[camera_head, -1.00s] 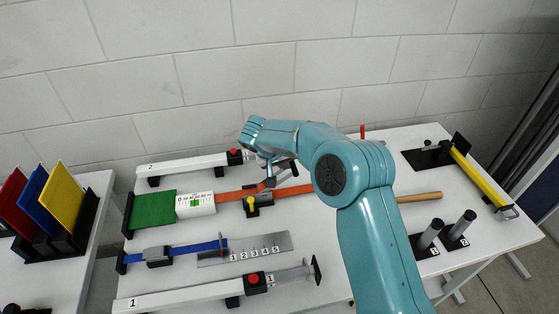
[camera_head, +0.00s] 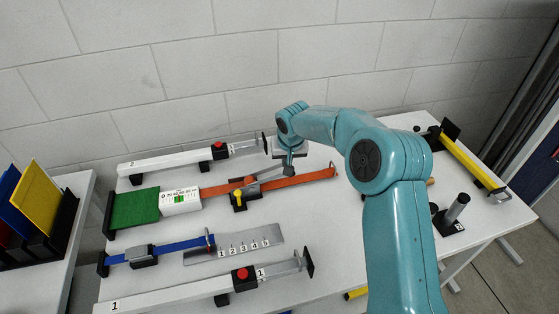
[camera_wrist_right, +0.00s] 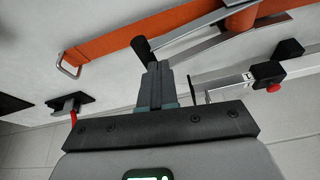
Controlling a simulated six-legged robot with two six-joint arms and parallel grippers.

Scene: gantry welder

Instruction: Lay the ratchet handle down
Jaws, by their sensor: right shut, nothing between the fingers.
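The ratchet handle (camera_head: 264,178) is a grey metal lever on the orange strap's ratchet, slanting low to the right over the strap. In the right wrist view the handle (camera_wrist_right: 188,34) runs from an orange hub to a black knob (camera_wrist_right: 141,48). My right gripper (camera_head: 288,164) is over the knob end of the handle. Its fingers (camera_wrist_right: 160,74) are shut with nothing between them, close to the knob; I cannot tell whether they touch it. The orange strap (camera_head: 312,178) runs along the table under the handle. My left gripper is out of view.
White bars with red buttons lie behind (camera_head: 165,163) and in front (camera_head: 170,296). A yellow knob (camera_head: 238,195) sits by the ratchet. A blue strap (camera_head: 185,248) and numbered metal plate (camera_head: 262,240) lie nearer. A black-footed post (camera_head: 455,212) and yellow bar (camera_head: 470,162) are at right.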

